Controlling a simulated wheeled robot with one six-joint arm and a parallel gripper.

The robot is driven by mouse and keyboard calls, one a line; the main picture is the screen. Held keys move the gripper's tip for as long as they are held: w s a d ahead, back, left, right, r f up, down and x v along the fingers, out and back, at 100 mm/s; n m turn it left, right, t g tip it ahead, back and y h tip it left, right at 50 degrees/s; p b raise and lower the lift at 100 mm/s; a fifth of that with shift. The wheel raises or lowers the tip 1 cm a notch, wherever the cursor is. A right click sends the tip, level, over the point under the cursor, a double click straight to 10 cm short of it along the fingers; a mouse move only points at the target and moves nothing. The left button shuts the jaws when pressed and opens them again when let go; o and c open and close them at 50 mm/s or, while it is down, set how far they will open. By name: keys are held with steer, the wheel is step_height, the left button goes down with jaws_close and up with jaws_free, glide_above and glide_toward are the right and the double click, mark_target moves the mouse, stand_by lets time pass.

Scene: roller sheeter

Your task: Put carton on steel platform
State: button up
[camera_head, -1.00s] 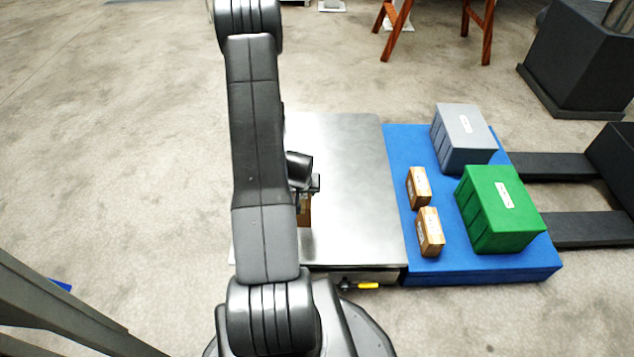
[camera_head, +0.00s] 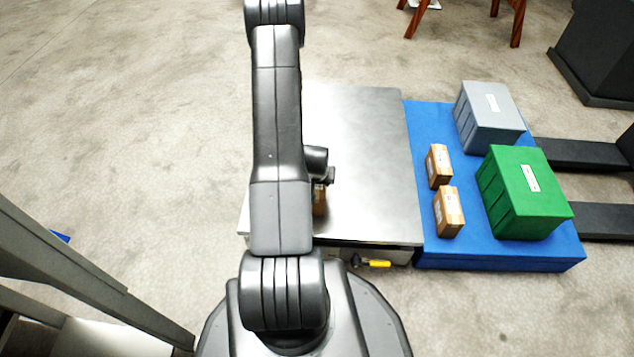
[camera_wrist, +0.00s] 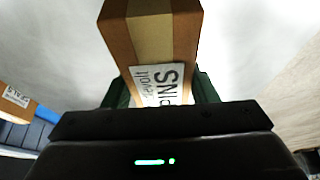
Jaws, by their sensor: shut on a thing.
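The steel platform (camera_head: 370,150) is a flat, shiny plate in the middle of the head view. My gripper (camera_wrist: 160,92) is shut on a brown carton (camera_wrist: 150,35) with tape and a white printed label, its dark green fingers on either side. In the head view the held carton (camera_head: 319,205) shows as a small brown patch over the platform's near left part, mostly hidden by my arm. I cannot tell whether it touches the plate.
Right of the platform is a blue pallet (camera_head: 425,120) with two small cartons (camera_head: 438,166) (camera_head: 449,212), a grey crate (camera_head: 490,118) and a green crate (camera_head: 525,193). A yellow-handled lever (camera_head: 376,264) is at the platform's front. Most of the plate is clear.

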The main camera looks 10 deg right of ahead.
steer(key=o, duration=1.3)
steer(key=shift+r, duration=0.3)
steer(key=p+v, duration=0.4)
steer(key=v, duration=0.7)
steer(key=shift+s+r, duration=0.25)
